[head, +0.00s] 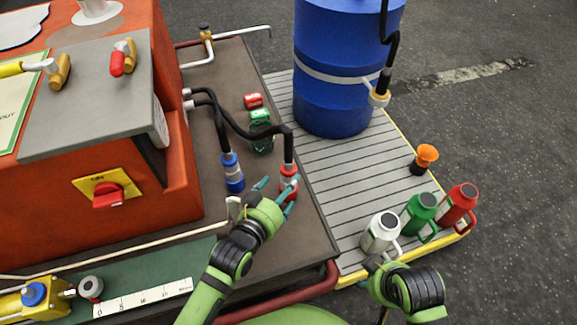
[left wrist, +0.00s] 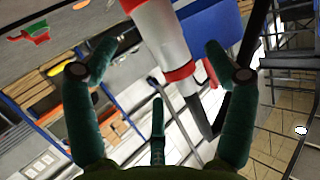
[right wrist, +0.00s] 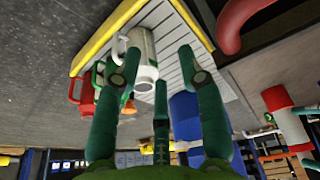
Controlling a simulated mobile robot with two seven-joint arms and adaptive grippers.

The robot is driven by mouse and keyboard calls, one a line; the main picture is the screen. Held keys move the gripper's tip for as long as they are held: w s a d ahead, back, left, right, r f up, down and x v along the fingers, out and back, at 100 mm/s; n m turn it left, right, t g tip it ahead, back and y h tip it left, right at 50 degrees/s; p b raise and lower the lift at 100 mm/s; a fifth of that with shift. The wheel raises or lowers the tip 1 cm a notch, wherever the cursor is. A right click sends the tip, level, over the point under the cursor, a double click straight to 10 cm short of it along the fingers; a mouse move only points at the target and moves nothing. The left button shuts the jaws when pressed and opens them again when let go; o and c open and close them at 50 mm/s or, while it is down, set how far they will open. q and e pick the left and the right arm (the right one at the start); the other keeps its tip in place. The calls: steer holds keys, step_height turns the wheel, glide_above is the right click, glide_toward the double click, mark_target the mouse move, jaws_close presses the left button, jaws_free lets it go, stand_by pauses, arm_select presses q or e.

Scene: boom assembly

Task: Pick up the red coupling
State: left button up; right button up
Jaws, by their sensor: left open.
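The red coupling (head: 289,171), red with a white band, is on the end of a black hose over the brown deck. My left gripper (head: 278,188) is right at it, with its fingers spread on either side. In the left wrist view the coupling's red and white body (left wrist: 160,42) lies tilted between the open fingers, and I see gaps beside it. My right gripper (head: 377,264) is by the platform's front edge, near the white jug (head: 381,233). In the right wrist view its fingers (right wrist: 160,65) are open and empty, with the jug beyond them.
A blue coupling (head: 232,172) hangs from a second hose just left. Red (head: 253,100) and green (head: 262,136) parts lie behind. A blue drum (head: 335,70), green jug (head: 419,216), red jug (head: 459,203) and orange-topped item (head: 426,156) stand on the slatted platform.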

mark_target(289, 181)
arm_select(q)
steer(key=shift+b+x, duration=0.55)
steer(key=shift+x, duration=0.55)
steer(key=b+x, duration=0.1)
steer(key=x, duration=0.2)
steer(key=shift+f, duration=0.1)
steer(key=shift+w, duration=0.15)
steer(key=c, duration=1.6)
arm_select(e)
steer(key=w+a+r+t+y, duration=0.1)
steer(key=w+a+r+t, duration=0.1)
steer(key=w+r+t, duration=0.3)
steer(key=shift+w+a+r+n, duration=0.35)
steer(key=shift+w+r, duration=0.25)
steer(key=shift+w, duration=0.4)
